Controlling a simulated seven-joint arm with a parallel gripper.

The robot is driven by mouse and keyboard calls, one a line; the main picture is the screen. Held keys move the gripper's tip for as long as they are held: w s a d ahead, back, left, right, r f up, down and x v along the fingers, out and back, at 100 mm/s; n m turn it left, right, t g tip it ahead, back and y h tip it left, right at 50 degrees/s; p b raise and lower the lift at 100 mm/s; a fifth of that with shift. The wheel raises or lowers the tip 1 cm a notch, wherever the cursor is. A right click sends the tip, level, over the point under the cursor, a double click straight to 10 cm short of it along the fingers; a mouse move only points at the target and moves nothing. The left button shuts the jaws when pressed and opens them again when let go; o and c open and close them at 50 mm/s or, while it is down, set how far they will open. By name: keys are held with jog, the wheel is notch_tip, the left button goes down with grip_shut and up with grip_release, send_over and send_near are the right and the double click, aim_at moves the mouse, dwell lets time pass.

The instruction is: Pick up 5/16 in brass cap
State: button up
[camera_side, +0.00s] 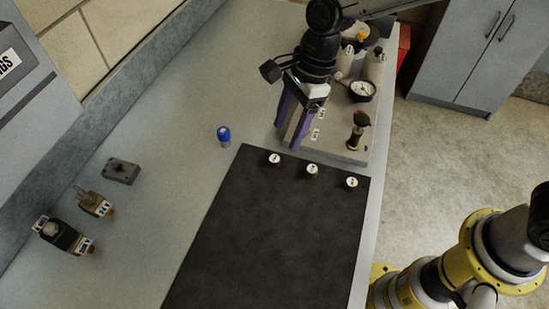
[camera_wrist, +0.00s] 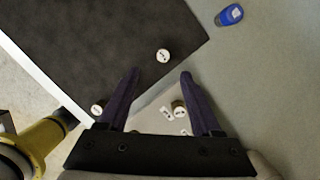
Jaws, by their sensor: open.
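Three small brass caps with white marked tops stand in a row along the far edge of the black mat: a left cap (camera_side: 274,159), a middle cap (camera_side: 312,170) and a right cap (camera_side: 352,182). Their markings are too small to read, so I cannot tell which is 5/16 in. My gripper (camera_side: 286,137) is open and empty, pointing down above the bench just behind the left cap. In the wrist view, one cap (camera_wrist: 162,55) lies ahead of the fingertips (camera_wrist: 160,73), and another cap (camera_wrist: 97,108) is left of the left finger.
A grey base block (camera_side: 345,150) with a gauge (camera_side: 362,90) and a dark-topped valve (camera_side: 357,130) stands behind the mat (camera_side: 270,235). A round brass piece (camera_wrist: 179,108) shows between my fingers. A blue item (camera_side: 224,135) and several fittings (camera_side: 95,203) sit left.

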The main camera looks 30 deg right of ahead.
aim_at(274, 159)
jog(key=x, duration=0.8)
jog(key=shift+w+a+f, duration=0.1)
jog(key=shift+w+a, duration=0.1)
jog(key=shift+w, duration=0.05)
jog(key=shift+c, duration=0.2)
grip_shut()
